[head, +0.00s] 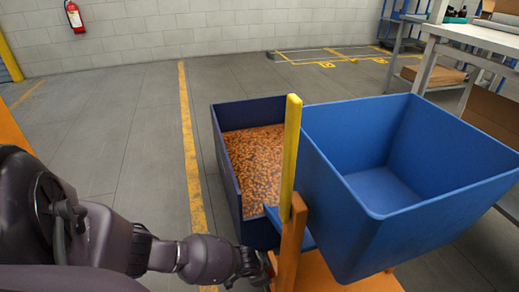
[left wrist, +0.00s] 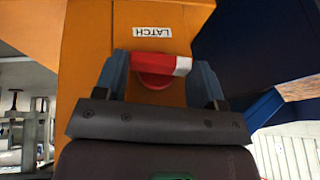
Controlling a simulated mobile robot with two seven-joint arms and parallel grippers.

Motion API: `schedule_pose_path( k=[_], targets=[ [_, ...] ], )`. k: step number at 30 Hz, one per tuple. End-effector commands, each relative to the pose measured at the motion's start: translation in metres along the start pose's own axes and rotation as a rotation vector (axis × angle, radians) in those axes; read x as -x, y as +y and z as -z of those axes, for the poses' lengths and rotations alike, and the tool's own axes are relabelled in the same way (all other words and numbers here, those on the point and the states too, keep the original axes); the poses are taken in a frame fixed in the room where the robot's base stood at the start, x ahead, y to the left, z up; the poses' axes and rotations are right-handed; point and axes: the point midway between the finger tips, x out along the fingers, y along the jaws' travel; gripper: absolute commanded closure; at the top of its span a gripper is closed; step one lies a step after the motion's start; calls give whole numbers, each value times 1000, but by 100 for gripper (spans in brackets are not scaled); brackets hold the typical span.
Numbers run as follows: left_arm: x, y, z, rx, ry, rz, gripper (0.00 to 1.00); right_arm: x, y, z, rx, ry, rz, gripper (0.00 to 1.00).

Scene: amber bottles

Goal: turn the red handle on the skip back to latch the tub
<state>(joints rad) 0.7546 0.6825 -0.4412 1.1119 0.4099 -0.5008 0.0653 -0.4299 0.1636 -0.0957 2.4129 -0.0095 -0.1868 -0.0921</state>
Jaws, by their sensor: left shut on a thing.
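The red handle (left wrist: 152,66) with a white band sits on the orange skip frame (left wrist: 185,30), below a LATCH label that appears upside down in the left wrist view. It lies crosswise between the fingers of my left gripper (left wrist: 160,80), which is shut on it. In the head view my left arm reaches in low from the left, and the gripper is mostly hidden beside the orange post (head: 291,250). The blue tub (head: 420,210) at the right is upright and empty. My right gripper is not in view.
A darker blue bin (head: 228,175) full of small orange-brown pieces (head: 255,160) stands left of the tub. A yellow bar (head: 290,150) rises between them. A workbench (head: 470,38) is at the back right. The floor at left is clear, with a yellow line (head: 190,150).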

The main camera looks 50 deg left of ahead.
Motion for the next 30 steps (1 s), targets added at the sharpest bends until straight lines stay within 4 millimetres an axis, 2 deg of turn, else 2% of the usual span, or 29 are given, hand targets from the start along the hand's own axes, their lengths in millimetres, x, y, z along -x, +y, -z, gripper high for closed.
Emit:
schedule_pose_path(
  k=[1,4,15,30],
  targets=[
    [4,0,6,-5,6,24,60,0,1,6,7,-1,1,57],
    [3,2,5,-24,5,70,60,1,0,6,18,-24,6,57],
    [-2,8,-2,-93,-3,235,60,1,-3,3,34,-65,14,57],
    [-3,11,-4,-157,-4,385,60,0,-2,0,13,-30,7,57]
  ],
)
